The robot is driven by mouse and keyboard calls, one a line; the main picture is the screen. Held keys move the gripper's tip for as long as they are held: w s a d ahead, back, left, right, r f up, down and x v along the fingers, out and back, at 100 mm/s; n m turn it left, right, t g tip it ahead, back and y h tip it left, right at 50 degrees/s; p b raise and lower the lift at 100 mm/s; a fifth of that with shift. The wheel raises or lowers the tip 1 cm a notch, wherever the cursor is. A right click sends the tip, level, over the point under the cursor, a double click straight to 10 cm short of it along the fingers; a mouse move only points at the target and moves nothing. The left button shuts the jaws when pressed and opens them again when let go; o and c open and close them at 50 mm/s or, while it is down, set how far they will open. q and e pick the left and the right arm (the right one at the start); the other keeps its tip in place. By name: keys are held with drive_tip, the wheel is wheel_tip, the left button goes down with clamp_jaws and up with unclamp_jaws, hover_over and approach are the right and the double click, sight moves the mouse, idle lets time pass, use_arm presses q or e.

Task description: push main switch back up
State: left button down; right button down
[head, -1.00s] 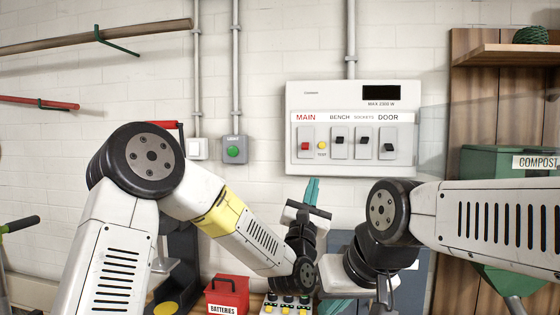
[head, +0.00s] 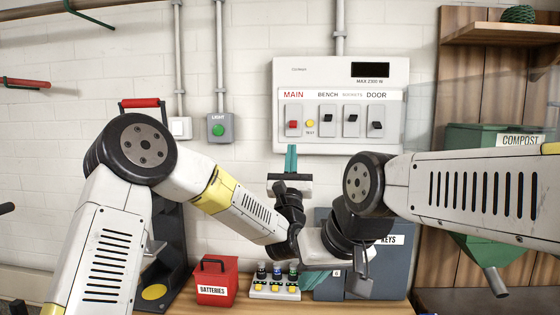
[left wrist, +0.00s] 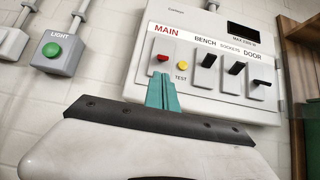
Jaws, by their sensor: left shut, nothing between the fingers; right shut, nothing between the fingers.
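The main switch (head: 293,125) is a red lever low on its plate, under the red MAIN label on the white wall panel. It also shows in the left wrist view (left wrist: 163,58). My left gripper (head: 291,150) has its teal fingers shut and pointing up, with the tips just below the main switch. In the left wrist view the fingertips (left wrist: 162,78) appear close under the red lever; I cannot tell whether they touch.
A yellow test button (head: 310,124) sits right beside the main switch, with the black bench (head: 328,118), sockets (head: 351,118) and door (head: 376,125) switches further right. A green light button (head: 218,130) is left of the panel. A red batteries box (head: 215,283) stands below.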

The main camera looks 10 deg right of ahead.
sight(293, 126)
use_arm(q)
drive_tip(key=x, duration=0.5)
drive_tip(key=shift+w+d+r, duration=0.1)
drive_tip(key=shift+w+r, duration=0.1)
drive_tip(key=shift+r, duration=0.05)
drive_tip(key=shift+s+r+g, duration=0.3)
drive_tip(key=shift+s+g, duration=0.05)
drive_tip(key=shift+g, duration=0.45)
drive_tip(key=shift+s+a+r+g+y, duration=0.25)
drive_tip(key=shift+s+r+g+y, duration=0.25)
drive_tip(key=shift+g, duration=0.4)
drive_tip(key=r+g, duration=0.1)
drive_tip(key=r+g+y, duration=0.1)
drive_tip(key=g, duration=0.1)
drive_tip(key=shift+s+g, duration=0.3)
drive_tip(key=shift+s, duration=0.05)
drive_tip(key=shift+f, duration=0.25)
drive_tip(key=shift+w, duration=0.15)
